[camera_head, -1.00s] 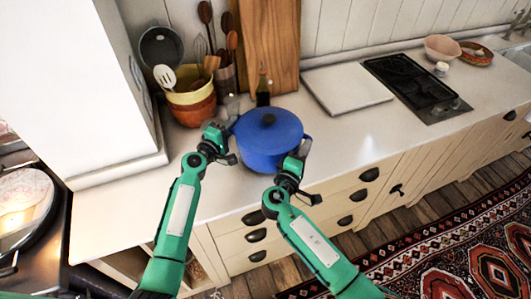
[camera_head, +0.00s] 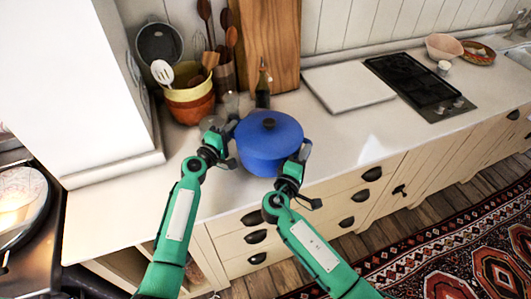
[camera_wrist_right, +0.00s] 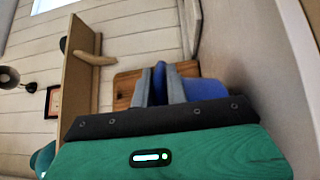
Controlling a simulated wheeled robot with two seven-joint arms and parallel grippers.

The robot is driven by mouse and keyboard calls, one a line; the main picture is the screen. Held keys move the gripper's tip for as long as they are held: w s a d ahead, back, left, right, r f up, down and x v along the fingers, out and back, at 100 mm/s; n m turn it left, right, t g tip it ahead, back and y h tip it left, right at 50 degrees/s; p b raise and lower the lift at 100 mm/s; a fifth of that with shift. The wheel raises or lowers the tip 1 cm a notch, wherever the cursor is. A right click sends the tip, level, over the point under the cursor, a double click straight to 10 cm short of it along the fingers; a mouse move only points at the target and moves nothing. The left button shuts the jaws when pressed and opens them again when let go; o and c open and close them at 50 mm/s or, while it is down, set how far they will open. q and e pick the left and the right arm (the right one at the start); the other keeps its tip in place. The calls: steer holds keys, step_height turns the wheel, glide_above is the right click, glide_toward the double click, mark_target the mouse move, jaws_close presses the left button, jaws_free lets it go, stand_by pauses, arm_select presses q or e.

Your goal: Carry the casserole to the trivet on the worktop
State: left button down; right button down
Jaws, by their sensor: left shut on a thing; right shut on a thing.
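The blue lidded casserole (camera_head: 266,153) is upright near the front edge of the pale worktop (camera_head: 345,140). My left gripper (camera_head: 231,137) is shut on its left side. My right gripper (camera_head: 303,153) is shut on its right side. The right wrist view shows the right fingers (camera_wrist_right: 162,86) closed around a blue part of the casserole (camera_wrist_right: 205,89). I cannot tell whether the casserole's base touches the worktop. I cannot make out a trivet in either view.
A dark bottle (camera_head: 262,92) stands close behind the casserole. Stacked bowls (camera_head: 190,105) and a utensil pot (camera_head: 225,80) stand at the back left. A white square slab (camera_head: 348,88) and a black hob (camera_head: 420,85) lie to the right.

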arm_select(q)
steer(key=shift+f+b, duration=0.35)
steer(key=shift+b, duration=0.25)
arm_select(e)
steer(key=shift+f, duration=0.4)
arm_select(q)
steer(key=c, duration=1.8)
jaws_free()
steer(key=shift+f, duration=0.45)
steer(key=shift+c, duration=0.2)
arm_select(e)
steer(key=c, duration=1.8)
jaws_free()
steer(key=shift+f, duration=0.35)
arm_select(q)
steer(key=o, duration=0.4)
steer(key=shift+s+r, duration=0.1)
steer(key=shift+r, duration=0.05)
arm_select(e)
steer(key=o, duration=0.3)
steer(key=shift+r, duration=0.1)
arm_select(q)
steer(key=shift+o, duration=0.2)
steer(key=shift+s+r, duration=0.15)
steer(key=shift+s, duration=0.05)
arm_select(e)
steer(key=shift+o, duration=0.6)
steer(key=shift+s+r, duration=0.15)
steer(key=shift+s, duration=0.1)
steer(key=shift+w, duration=0.1)
